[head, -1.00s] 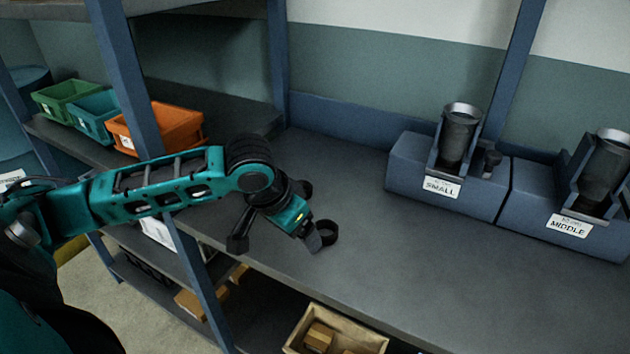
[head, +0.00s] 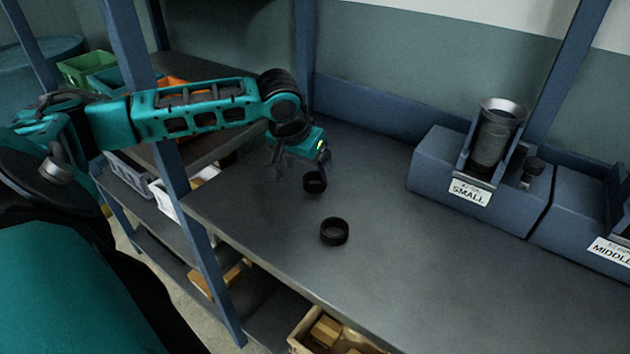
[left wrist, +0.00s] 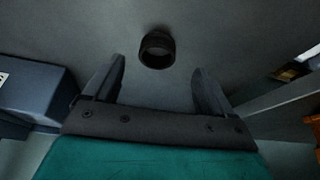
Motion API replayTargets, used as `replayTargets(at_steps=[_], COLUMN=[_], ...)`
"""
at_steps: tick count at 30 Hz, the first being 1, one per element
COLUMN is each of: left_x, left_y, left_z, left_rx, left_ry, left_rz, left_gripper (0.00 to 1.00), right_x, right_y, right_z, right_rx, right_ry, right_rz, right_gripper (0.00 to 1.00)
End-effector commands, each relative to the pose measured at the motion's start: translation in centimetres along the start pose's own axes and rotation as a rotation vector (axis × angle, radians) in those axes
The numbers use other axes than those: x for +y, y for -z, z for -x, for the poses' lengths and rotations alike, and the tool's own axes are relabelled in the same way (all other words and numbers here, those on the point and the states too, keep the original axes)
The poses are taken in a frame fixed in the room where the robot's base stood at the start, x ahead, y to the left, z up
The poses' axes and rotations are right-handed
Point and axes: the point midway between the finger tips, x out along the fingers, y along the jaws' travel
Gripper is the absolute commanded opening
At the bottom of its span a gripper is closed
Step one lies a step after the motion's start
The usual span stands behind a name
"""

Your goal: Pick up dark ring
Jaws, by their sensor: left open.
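The dark ring (head: 334,231) lies flat on the grey shelf top, near its front edge. My left gripper (head: 315,178) is open and empty, pointing down above and behind the ring in the head view, apart from it. Its dark fingers partly blend together there. In the left wrist view the ring (left wrist: 157,61) shows just beyond the two spread fingertips of the gripper (left wrist: 160,78), roughly centred between them. My right gripper is in neither view.
A blue block labelled SMALL (head: 430,170) with a dark cylinder stands at the back right, beside one labelled MIDDLE (head: 575,215). A blue post (head: 170,170) rises by my left arm. Coloured bins stand behind it. Shelf around the ring is clear.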

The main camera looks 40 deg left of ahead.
Motion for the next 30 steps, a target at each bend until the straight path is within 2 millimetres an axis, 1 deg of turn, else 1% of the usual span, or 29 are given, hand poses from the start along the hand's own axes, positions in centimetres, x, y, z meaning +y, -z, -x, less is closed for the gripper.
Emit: replayTargets(at_steps=[6, 9, 12, 18, 20, 30], left_x=[0.4, 0.3, 0.4, 0.3, 0.3, 0.3], left_y=[0.1, 0.1, 0.1, 0.1, 0.1, 0.1], left_z=[-3.4, -4.4, -4.9, -4.9, -4.9, -4.8], left_rx=[-0.001, 0.0, -0.001, 0.0, 0.0, 0.0], left_ry=[-0.001, -0.001, -0.001, 0.0, 0.0, 0.0], left_rz=[0.0, 0.0, -0.002, -0.002, -0.002, -0.002], left_gripper=[0.85, 0.85, 0.85, 0.85, 0.8, 0.48], right_x=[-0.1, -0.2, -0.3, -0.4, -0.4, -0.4], right_y=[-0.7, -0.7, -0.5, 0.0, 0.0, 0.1], right_z=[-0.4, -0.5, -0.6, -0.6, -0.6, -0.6], right_rx=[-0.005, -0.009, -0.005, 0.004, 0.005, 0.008], right_ry=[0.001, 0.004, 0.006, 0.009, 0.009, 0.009], right_rz=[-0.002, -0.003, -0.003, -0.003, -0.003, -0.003], right_gripper=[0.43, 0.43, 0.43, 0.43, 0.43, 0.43])
